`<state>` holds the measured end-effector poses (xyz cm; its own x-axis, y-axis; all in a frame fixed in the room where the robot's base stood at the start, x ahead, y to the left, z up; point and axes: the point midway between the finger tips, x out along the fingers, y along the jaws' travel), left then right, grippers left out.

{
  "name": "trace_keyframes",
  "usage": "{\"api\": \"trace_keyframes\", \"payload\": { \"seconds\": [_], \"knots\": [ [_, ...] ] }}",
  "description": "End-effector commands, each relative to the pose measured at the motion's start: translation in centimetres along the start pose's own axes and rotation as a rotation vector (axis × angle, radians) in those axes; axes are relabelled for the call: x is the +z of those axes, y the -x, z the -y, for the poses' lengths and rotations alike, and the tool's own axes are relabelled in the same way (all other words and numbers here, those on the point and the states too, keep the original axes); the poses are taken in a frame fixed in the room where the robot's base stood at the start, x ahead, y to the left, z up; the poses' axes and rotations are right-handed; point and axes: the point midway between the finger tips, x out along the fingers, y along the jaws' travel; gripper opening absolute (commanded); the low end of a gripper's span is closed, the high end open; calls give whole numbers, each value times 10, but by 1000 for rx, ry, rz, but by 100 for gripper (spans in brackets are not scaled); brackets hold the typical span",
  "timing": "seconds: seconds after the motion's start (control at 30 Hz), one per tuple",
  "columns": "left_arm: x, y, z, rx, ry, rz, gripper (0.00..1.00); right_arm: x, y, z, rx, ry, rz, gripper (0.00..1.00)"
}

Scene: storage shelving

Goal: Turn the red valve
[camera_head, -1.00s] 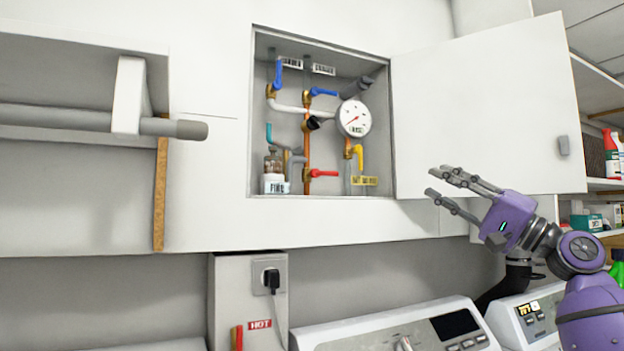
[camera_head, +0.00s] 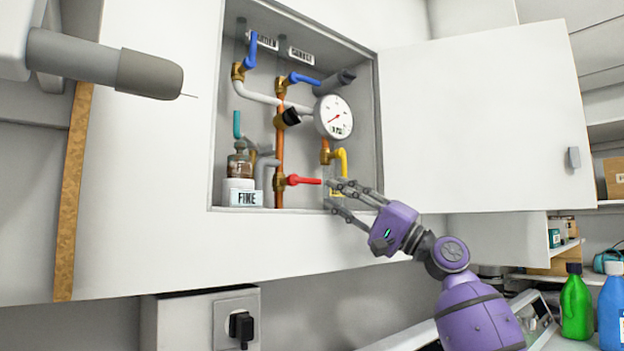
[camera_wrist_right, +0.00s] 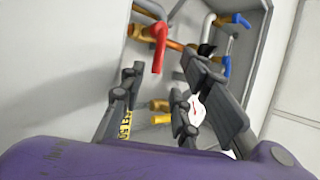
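The red valve (camera_head: 304,181) is a short red lever on a brass fitting, low on the copper pipe (camera_head: 280,150) in the open wall cabinet. It lies roughly level, its free end pointing right. My right gripper (camera_head: 330,193) is open and empty at the cabinet's lower opening, its fingertips just right of the lever's free end. A small gap seems to remain, and I see no contact. In the right wrist view the red valve (camera_wrist_right: 160,46) shows beyond the spread fingers (camera_wrist_right: 160,78), above the gap between them. My left gripper is not in view.
Blue valves (camera_head: 302,78), a yellow valve (camera_head: 343,160) and a white gauge (camera_head: 333,117) crowd the cabinet. A bottle (camera_head: 240,160) stands lower left. The open cabinet door (camera_head: 480,125) is on the right. A grey rod (camera_head: 105,68) juts in at upper left.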

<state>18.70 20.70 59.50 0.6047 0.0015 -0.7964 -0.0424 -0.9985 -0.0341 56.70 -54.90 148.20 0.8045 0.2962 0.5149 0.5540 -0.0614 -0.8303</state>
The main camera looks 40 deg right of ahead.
Motion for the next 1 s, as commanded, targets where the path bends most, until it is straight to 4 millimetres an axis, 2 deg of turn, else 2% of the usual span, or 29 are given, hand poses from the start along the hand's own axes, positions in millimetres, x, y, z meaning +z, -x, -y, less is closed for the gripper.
{"api": "trace_keyframes", "payload": {
  "seconds": [0.1,0.33,0.5,0.77,0.8,1.0],
  "knots": [
    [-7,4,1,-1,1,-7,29,-1,-27,4,-4,-1,0,30],
    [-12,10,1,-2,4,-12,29,-1,-62,3,-2,-1,0,30],
    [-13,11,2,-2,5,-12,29,0,-73,2,-1,0,-1,30],
    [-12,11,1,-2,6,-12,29,0,-74,0,0,0,-1,30],
    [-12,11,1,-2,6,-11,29,0,-74,0,0,0,-1,28],
    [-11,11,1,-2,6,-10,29,0,-74,0,0,0,-1,2]
  ]
}}
